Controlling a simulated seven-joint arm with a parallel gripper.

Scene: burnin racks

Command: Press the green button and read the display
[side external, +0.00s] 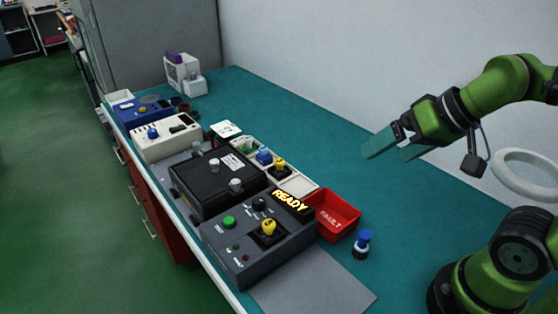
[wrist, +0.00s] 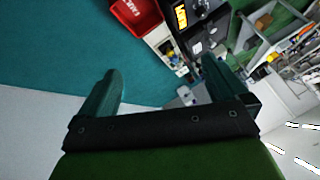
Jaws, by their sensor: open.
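The green button (side external: 229,222) is a round cap on the sloped top of a dark grey control box (side external: 235,262) at the front of the bench. The display (side external: 291,201) on the box's back right edge is lit and reads READY in yellow letters. In the wrist view the lit display (wrist: 181,17) shows at the top, cut off by the frame. My gripper (side external: 394,148) is open and empty, raised above the right side of the bench, well apart from the box. Its two fingers also show in the wrist view (wrist: 160,88).
A red bin (side external: 335,217) marked FAULT stands right of the box, with a blue-capped bottle (side external: 362,243) beside it. A black case (side external: 203,196) and a white device (side external: 165,143) stand behind.

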